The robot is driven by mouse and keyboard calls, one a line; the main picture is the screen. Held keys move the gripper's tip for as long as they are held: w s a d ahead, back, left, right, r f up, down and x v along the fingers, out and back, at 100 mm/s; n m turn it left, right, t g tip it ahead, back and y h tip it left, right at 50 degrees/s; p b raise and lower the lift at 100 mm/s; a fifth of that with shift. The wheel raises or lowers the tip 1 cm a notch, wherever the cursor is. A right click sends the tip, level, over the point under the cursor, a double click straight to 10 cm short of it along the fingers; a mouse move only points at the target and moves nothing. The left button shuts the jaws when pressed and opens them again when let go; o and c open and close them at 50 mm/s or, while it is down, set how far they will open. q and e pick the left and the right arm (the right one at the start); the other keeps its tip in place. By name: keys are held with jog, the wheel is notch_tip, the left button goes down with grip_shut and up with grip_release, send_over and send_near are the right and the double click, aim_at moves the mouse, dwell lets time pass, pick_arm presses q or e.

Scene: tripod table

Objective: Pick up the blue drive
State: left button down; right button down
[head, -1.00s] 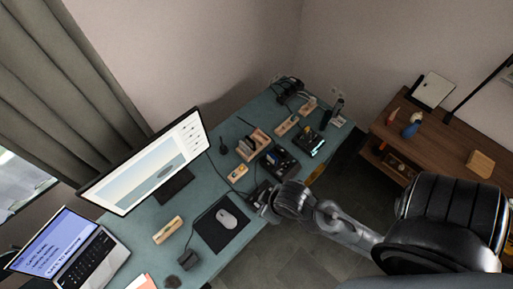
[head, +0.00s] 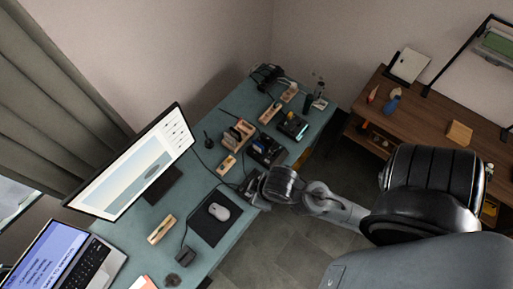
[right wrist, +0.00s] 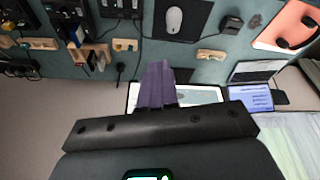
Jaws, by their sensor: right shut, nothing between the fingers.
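I cannot clearly make out the blue drive. A small bluish item shows in the black tray (head: 268,158) on the desk in the head view, but it is too small to identify. My right gripper (head: 247,188) is over the desk's front edge, between the mouse mat and the black tray. In the right wrist view its fingers (right wrist: 158,84) are together and hold nothing. The black trays lie at the top left of that view, apart from the fingers. My left gripper is not in view.
The teal desk (head: 226,110) carries a monitor (head: 140,160), a laptop (head: 75,258), a mouse (head: 219,211) on a black mat (head: 205,232), and wooden holders (head: 237,134). Cables run among them. A brown shelf (head: 440,124) stands at the right.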

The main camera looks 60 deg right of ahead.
dwell(0.4)
jog(key=c, duration=1.8)
grip_release()
jog(key=shift+c, duration=0.2)
jog(key=o, duration=1.8)
jog(key=shift+o, duration=0.2)
jog(key=shift+w, duration=0.1)
